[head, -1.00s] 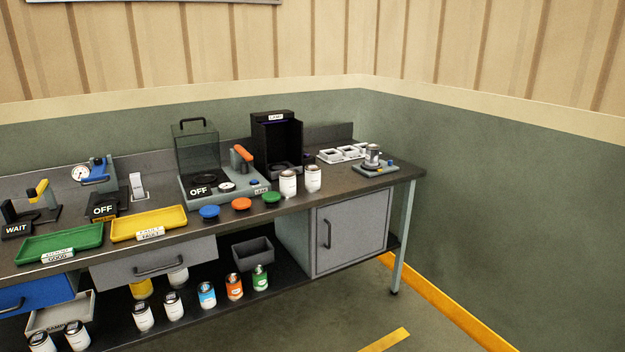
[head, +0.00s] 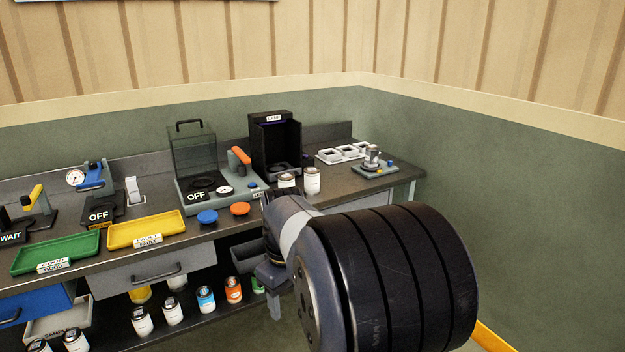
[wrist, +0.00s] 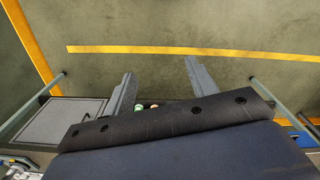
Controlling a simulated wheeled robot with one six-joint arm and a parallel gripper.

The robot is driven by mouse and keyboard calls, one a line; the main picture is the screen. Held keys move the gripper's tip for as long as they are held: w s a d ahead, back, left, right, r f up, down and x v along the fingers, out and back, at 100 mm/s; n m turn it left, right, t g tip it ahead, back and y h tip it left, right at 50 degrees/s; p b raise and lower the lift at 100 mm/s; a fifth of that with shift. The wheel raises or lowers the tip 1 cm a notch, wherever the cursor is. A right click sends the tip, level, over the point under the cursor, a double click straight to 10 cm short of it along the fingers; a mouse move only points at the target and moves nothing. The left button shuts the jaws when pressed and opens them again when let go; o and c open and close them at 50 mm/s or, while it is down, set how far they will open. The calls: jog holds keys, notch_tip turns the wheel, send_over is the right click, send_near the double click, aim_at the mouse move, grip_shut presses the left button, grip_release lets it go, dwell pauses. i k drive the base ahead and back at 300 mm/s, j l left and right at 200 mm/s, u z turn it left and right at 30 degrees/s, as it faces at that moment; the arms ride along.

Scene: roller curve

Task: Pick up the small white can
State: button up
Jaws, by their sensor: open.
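Two white cans stand side by side at the bench's front edge in the head view, a left one (head: 287,181) and a right one (head: 313,180). More white cans, such as one near the middle (head: 172,308), stand on the lower shelf. I cannot tell which is the small one. My gripper (wrist: 159,68) is open and empty in the wrist view, its fingers wide apart over the floor. In the head view my arm reaches in front of the bench and hides part of its front. Can tops (wrist: 148,104) show partly behind the gripper body.
A dark lamp box (head: 276,138) stands behind the cans. The wrist view shows a grey cabinet (wrist: 60,120) and bare floor (wrist: 180,25).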

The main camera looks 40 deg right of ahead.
aim_at(311, 174)
jog(key=i+l+z, duration=0.4)
jog(key=i, duration=0.9)
jog(key=i+l+z, duration=0.2)
jog(key=i+z, duration=0.25)
jog(key=i, duration=0.85)
